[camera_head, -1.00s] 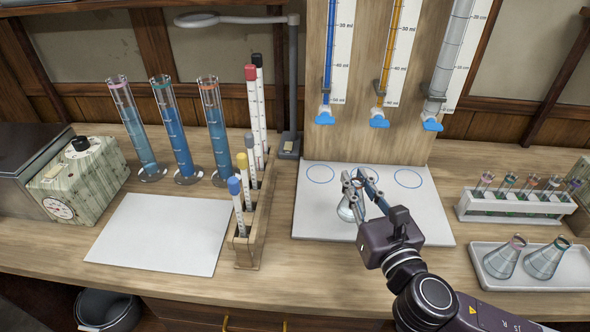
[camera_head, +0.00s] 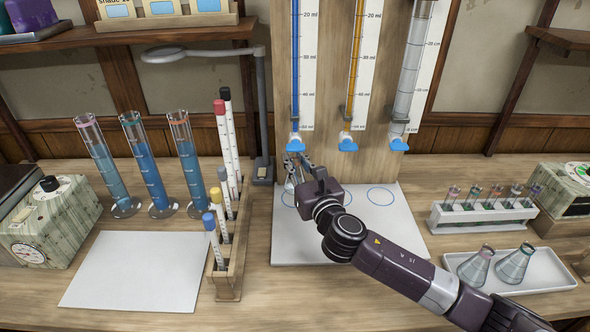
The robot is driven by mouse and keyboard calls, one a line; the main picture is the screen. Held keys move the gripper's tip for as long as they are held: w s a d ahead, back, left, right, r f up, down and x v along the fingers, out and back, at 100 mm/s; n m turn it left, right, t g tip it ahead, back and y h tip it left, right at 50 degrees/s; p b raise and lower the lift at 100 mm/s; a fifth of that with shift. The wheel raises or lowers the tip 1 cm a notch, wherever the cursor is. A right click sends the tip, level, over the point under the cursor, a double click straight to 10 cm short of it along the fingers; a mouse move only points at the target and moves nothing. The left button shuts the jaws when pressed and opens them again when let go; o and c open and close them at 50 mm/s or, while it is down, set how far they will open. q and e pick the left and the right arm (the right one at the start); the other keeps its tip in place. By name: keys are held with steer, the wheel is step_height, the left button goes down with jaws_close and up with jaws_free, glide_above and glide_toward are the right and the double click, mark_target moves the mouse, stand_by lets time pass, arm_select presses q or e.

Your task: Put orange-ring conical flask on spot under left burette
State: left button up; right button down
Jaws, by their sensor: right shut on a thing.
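My right gripper (camera_head: 301,167) is shut on a small clear conical flask (camera_head: 290,187), which is partly hidden by the fingers. Its ring colour cannot be made out. The flask is at the left circled spot (camera_head: 286,203) on the white board (camera_head: 400,235), below the left burette (camera_head: 296,80) with blue liquid and a blue tap. I cannot tell whether its base touches the board. My left gripper is not in view.
The burette tap (camera_head: 296,143) hangs close above the gripper. A wooden rack (camera_head: 229,270) with capped tubes stands to the left. A white tray (camera_head: 555,276) at the right holds two flasks, with a test-tube rack (camera_head: 480,218) behind it. The white mat (camera_head: 135,270) is empty.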

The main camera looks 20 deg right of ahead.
mark_target(298, 176)
steer(key=shift+w+f, duration=0.1)
steer(key=shift+w, duration=0.05)
steer(key=shift+f+b, duration=0.3)
steer(key=shift+f, duration=1.35)
steer(key=shift+f, duration=0.15)
steer(key=c, duration=1.8)
jaws_free()
